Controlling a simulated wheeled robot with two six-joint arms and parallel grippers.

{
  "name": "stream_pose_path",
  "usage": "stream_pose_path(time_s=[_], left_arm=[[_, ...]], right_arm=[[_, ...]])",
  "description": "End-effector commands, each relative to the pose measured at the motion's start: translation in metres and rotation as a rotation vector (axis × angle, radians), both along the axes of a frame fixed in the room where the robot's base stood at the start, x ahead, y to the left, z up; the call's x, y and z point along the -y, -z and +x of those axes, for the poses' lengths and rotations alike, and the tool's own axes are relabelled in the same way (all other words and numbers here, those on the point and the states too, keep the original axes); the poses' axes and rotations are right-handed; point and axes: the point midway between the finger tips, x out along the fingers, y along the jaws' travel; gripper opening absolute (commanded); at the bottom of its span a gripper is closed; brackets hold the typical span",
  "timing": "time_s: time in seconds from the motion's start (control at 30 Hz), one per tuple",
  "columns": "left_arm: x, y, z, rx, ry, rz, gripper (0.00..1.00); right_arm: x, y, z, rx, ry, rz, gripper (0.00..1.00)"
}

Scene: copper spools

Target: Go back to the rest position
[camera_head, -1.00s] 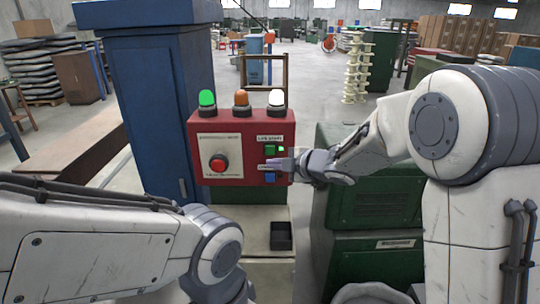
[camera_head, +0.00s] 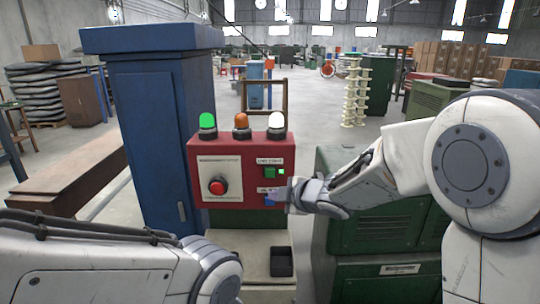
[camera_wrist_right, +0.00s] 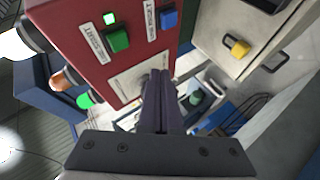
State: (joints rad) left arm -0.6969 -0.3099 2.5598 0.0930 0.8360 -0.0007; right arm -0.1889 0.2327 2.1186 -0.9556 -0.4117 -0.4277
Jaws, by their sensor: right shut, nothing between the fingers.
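My right gripper (camera_head: 280,197) is shut and empty, in front of the lower right part of the red control box (camera_head: 218,156). In the head view it partly covers the blue button. In the right wrist view its closed fingers (camera_wrist_right: 163,95) point towards the lower edge of the box, and the green button (camera_wrist_right: 119,41) and blue button (camera_wrist_right: 169,18) show clear of them. A small light beside the green button glows green. My left gripper is out of view; only part of my left arm shows at the lower left.
The box has a red button (camera_head: 217,186) and three lamps on top: green (camera_head: 207,120), orange (camera_head: 241,120) and white (camera_head: 277,120). A blue cabinet (camera_head: 150,140) stands left, a green machine (camera_head: 385,240) right. A small black tray (camera_head: 281,262) sits below.

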Motion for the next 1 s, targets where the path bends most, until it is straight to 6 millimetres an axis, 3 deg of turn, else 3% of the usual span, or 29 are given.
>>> stream_pose_path(time_s=[0.17, 0.4, 0.5, 0.6, 0.73, 1.0], left_arm=[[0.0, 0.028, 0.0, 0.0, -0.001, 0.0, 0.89], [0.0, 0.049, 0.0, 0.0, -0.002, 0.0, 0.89], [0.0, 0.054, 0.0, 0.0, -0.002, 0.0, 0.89], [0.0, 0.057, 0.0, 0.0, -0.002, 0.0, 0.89], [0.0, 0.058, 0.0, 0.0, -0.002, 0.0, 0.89], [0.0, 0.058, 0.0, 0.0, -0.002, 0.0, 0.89]], right_arm=[[0.007, 0.048, -0.083, -0.32, 0.358, 0.08, 0.0], [0.024, 0.115, -0.246, -0.828, 0.741, 0.108, 0.0], [0.028, 0.128, -0.3, -0.982, 0.831, 0.087, 0.0], [0.031, 0.135, -0.338, -1.089, 0.888, 0.062, 0.0], [0.033, 0.137, -0.361, -1.155, 0.921, 0.044, 0.0], [0.034, 0.137, -0.363, -1.165, 0.927, 0.041, 0.0]])
